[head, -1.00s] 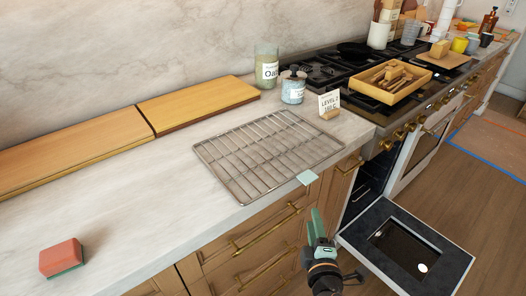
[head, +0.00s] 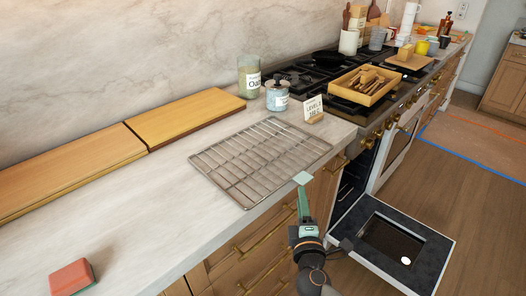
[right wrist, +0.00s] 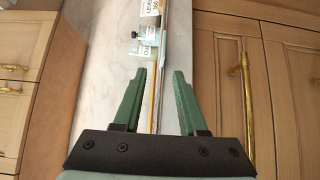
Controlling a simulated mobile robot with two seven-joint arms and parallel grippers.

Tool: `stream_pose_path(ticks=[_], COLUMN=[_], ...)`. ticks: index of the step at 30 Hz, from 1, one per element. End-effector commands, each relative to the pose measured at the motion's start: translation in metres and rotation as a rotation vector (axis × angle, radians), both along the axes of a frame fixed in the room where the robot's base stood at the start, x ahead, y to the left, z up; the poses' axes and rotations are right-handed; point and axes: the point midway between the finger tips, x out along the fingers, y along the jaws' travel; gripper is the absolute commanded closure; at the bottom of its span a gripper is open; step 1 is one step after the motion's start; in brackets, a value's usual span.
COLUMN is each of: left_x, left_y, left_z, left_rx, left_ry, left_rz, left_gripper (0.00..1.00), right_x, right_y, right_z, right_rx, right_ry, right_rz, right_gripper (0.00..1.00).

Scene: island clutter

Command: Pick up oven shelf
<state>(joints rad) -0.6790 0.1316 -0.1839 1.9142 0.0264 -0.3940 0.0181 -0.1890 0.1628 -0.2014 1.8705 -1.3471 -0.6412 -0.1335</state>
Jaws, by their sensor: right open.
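The oven shelf (head: 258,160), a flat metal wire rack, lies on the marble counter left of the stove. My right gripper (head: 303,195) is just in front of the counter edge, close to the rack's front right side. In the right wrist view its two green fingers (right wrist: 157,100) are apart with nothing held, and the thin edge of the rack (right wrist: 160,90) runs between them, seen edge-on. My left gripper is not in view.
The oven door (head: 392,245) hangs open at the lower right. Wooden boards (head: 185,115), an oats jar (head: 249,78), a smaller jar (head: 277,97) and a label card (head: 312,108) stand around the rack. A red sponge (head: 71,278) lies at the front left.

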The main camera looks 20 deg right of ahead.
Motion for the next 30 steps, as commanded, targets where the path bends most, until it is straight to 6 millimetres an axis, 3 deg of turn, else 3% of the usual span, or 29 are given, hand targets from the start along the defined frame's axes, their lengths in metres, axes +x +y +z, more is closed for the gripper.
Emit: stream_pose_path(ticks=[18, 28, 30], left_x=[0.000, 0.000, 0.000], left_y=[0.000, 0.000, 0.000], left_z=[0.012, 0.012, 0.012], left_rx=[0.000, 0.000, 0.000], left_ry=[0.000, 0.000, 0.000], left_rz=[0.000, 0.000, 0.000], left_gripper=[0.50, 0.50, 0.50], right_x=[0.061, 0.067, 0.067], right_y=[-0.024, -0.026, -0.026], right_z=[-0.003, -0.004, -0.004], right_rx=[0.000, 0.003, 0.003], right_ry=[0.000, 0.001, 0.001], right_rz=[0.000, 0.001, 0.001], right_gripper=[0.59, 0.59, 0.67])
